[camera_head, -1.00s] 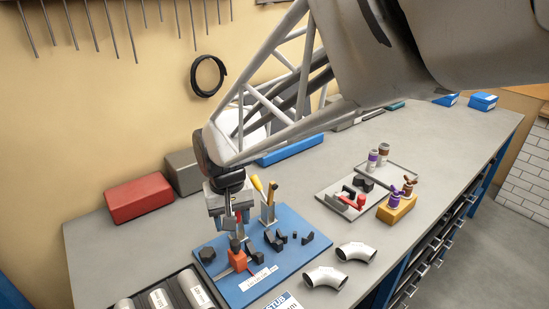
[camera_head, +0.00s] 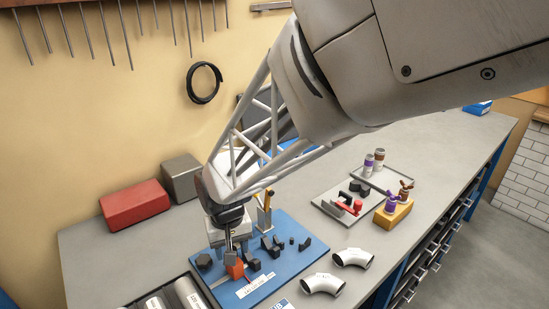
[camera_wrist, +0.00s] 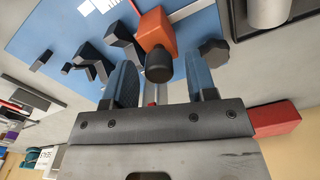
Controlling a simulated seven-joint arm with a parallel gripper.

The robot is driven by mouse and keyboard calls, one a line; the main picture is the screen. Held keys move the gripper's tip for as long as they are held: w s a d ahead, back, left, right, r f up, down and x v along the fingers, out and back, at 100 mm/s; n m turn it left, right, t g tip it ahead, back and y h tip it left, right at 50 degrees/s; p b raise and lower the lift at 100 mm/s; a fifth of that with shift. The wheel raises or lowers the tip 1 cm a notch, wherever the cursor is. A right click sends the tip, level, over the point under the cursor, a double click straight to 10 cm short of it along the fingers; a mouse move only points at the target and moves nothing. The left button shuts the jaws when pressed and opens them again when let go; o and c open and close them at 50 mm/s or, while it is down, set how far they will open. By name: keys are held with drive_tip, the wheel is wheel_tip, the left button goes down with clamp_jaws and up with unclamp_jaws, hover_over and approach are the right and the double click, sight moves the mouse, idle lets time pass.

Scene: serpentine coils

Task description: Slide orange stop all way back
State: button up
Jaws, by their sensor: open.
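The orange stop (camera_head: 236,270) is a block on a slotted rail of the blue board (camera_head: 283,225). In the wrist view the stop (camera_wrist: 156,29) shows at top centre, with a round black knob (camera_wrist: 158,67) on the side facing me. My gripper (camera_head: 232,254) is at the stop, just behind it in the head view, and hides its knob there. In the wrist view my gripper (camera_wrist: 162,78) is open, one blue-grey finger on each side of the knob in the picture. I cannot tell whether the fingers touch it.
A black hexagonal knob (camera_wrist: 214,52) sits close to the right finger in the wrist view. Several black blocks (camera_head: 268,247) stand on the board to the right. An upright holder with a yellow-handled tool (camera_head: 265,212) is behind. Two metal elbows (camera_head: 323,284) lie in front.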

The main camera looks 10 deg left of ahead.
drive_tip(key=shift+f, duration=0.15)
clamp_jaws()
drive_tip(key=shift+s+a, duration=1.7)
drive_tip(key=shift+a, duration=0.05)
unclamp_jaws()
wheel_tip(320, 180, up, 8)
drive_tip(key=shift+f, duration=0.1)
idle(0.4)
